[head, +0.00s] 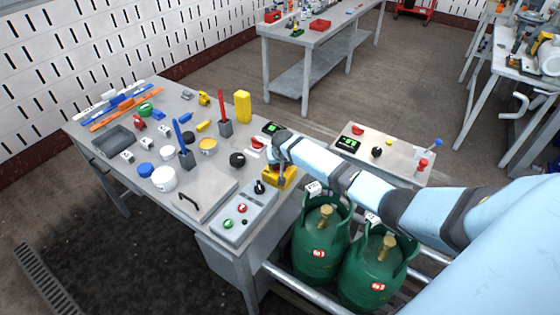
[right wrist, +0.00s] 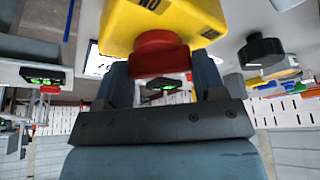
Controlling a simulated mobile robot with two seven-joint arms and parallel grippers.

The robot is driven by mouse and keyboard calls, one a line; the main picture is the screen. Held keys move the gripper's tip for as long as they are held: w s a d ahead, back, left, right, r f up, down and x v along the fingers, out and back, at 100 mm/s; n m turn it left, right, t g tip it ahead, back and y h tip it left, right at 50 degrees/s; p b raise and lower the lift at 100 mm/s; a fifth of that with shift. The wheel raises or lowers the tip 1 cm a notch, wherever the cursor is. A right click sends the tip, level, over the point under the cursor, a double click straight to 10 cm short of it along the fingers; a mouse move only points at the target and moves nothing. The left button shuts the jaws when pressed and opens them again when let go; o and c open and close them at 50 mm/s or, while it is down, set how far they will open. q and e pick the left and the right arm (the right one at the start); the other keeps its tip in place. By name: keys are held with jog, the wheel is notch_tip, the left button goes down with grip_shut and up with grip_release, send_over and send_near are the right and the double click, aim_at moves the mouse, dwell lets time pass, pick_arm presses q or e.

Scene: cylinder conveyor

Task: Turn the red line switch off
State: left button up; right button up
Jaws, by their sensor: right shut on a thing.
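The line switch is a yellow box (head: 278,179) on the right edge of the workbench. In the right wrist view the yellow box (right wrist: 165,22) fills the top, with a red knob (right wrist: 158,55) on its near face. A dark label on the box seems to read "ON" upside down; a second label is too small to read. My right gripper (right wrist: 160,68) has one finger on each side of the red knob and is shut on it. In the head view my right gripper (head: 281,172) reaches down onto the box and hides the knob. My left gripper is not in view.
A grey control panel (head: 243,212) with a black knob and green and red buttons lies in front of the box. Green gas cylinders (head: 322,240) stand below my right arm. A second panel (head: 400,152) with a display and levers stands to the right.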

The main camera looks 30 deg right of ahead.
dwell(0.3)
jog(key=o, duration=0.9)
jog(key=shift+r, duration=0.1)
jog(key=v, duration=1.3)
jog(key=shift+s+r, duration=0.25)
jog(key=shift+r, duration=0.05)
